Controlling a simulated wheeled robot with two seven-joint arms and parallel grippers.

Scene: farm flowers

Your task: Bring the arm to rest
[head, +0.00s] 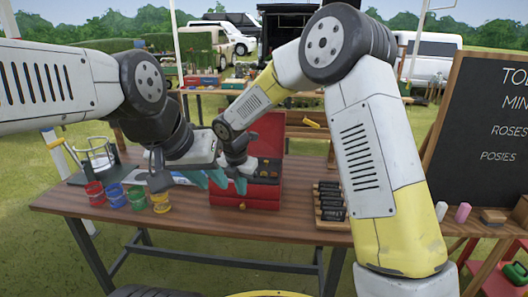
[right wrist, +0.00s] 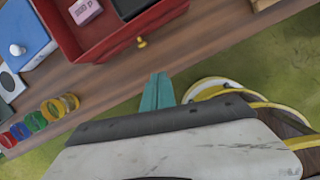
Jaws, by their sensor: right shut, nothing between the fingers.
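My left gripper (head: 200,178) reaches in from the left over the table's middle. Its teal fingers look spread apart with nothing between them. My right gripper (head: 239,184) is just right of it, in front of the red box. Its teal fingers are shut and empty in the right wrist view (right wrist: 157,91), past the table's front edge in that picture. The two grippers sit close together in the head view; I cannot tell whether they touch.
A red box (head: 262,194) with a yellow knob stands on the wooden table (head: 290,228). A rack of black packets (head: 331,203) stands right, before a chalkboard (head: 492,110). The table's front strip is clear.

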